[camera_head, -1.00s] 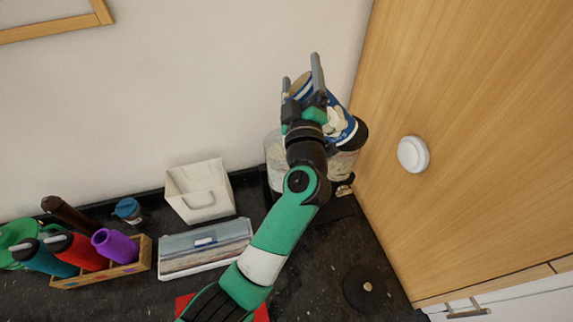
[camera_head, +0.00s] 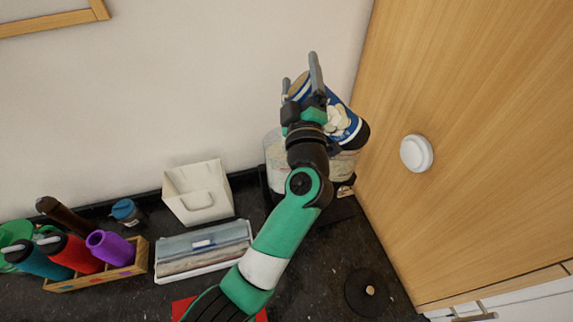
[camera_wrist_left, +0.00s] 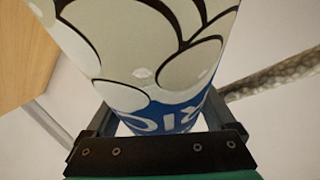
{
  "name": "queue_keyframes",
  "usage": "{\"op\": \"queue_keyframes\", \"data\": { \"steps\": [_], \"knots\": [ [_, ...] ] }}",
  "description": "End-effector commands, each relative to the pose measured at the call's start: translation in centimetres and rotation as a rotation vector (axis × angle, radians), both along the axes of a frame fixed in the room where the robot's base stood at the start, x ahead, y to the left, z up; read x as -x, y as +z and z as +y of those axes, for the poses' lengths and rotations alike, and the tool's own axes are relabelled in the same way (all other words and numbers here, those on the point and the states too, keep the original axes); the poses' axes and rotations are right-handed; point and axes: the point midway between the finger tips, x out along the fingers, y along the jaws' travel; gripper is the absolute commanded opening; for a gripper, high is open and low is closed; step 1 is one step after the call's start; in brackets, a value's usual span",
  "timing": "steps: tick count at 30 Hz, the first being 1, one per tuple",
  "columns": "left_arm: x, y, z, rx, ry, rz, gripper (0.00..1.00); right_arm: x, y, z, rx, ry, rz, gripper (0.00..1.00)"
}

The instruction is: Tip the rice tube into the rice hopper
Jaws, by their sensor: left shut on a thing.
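The rice tube (camera_head: 343,119), blue with pale grain shapes, is tilted, its tan end up at the left and its other end down to the right. My left gripper (camera_head: 301,75) is shut on it, and the tube (camera_wrist_left: 145,45) fills the middle of the left wrist view. The rice hopper (camera_head: 343,168), clear-walled with pale contents, stands in the corner below the tube, partly hidden by my arm. The tube's lower end overlaps a dark round shape above the hopper; I cannot tell whether they touch. My right gripper is not in view.
A white bin (camera_head: 198,193), a lidded box (camera_head: 203,250) and a bottle crate (camera_head: 95,280) stand left on the dark counter. A black disc with a knob (camera_head: 369,291) lies at the front right. A wooden cabinet (camera_head: 470,150) bounds the right side.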

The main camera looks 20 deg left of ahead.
Motion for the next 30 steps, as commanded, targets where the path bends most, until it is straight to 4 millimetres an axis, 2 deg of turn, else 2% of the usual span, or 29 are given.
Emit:
{"op": "queue_keyframes", "data": {
  "steps": [13, 30],
  "knots": [
    [0.0, 0.1, 0.0, 0.003, 0.000, -0.005, 0.00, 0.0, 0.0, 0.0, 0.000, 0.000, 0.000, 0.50],
    [0.2, -0.5, 0.2, 0.068, 0.000, -0.053, 0.00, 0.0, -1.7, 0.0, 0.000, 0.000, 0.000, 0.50]
  ]
}}
